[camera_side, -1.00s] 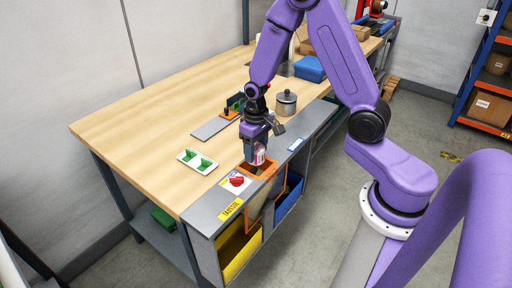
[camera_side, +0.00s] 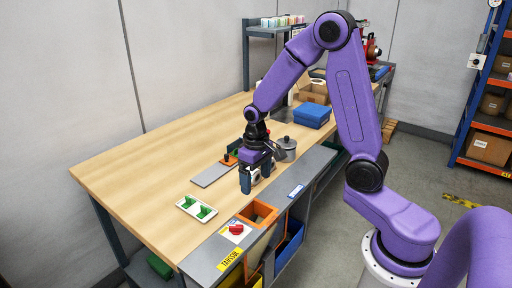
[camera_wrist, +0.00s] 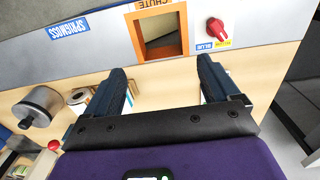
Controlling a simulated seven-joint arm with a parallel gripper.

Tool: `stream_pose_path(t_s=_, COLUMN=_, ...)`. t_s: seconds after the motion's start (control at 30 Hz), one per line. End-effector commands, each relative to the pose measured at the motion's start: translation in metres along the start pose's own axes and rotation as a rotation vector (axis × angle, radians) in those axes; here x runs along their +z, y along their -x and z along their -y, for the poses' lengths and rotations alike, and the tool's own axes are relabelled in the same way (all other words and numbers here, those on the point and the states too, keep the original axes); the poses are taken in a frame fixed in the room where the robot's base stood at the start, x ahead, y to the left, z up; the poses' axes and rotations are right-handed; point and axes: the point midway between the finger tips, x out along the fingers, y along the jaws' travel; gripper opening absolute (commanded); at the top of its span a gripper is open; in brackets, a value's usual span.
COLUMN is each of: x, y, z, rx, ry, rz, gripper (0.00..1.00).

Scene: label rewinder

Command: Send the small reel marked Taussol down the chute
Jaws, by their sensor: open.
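The small Taussol reel cannot be identified in the current views. The chute opening (camera_side: 257,214) has an orange frame and also shows in the wrist view (camera_wrist: 137,35); no reel shows in its visible part. My gripper (camera_side: 256,186) is open and empty above the bench, just behind the chute; its spread fingers (camera_wrist: 162,68) show in the wrist view with nothing between them. A red knob (camera_side: 236,229) sits beside the chute, with yellow and blue labels in the wrist view (camera_wrist: 215,27). A yellow TAUSSOL label (camera_side: 230,259) marks the front panel.
A blue SPRIGMOSS label (camera_wrist: 68,29) is on the panel. A blue bin (camera_side: 290,243) is below. A roll with a brown core (camera_wrist: 79,97) lies near the pot.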

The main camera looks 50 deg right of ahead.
Motion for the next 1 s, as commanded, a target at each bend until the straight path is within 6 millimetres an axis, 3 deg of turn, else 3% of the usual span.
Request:
stream_pose_path(t_s=0.3, x=-0.002, y=0.066, z=0.000, rx=-0.001, ry=-0.001, rz=-0.008, gripper=0.89)
stream_pose_path(t_s=0.5, x=-0.001, y=0.093, z=0.000, rx=0.000, ry=0.000, rz=-0.004, gripper=0.89)
stream_pose_path(t_s=0.7, x=0.000, y=0.104, z=0.000, rx=0.000, ry=0.000, rz=-0.001, gripper=0.89)
stream_pose_path(t_s=1.0, x=0.000, y=0.105, z=0.000, rx=0.000, ry=0.000, rz=0.000, gripper=0.89)
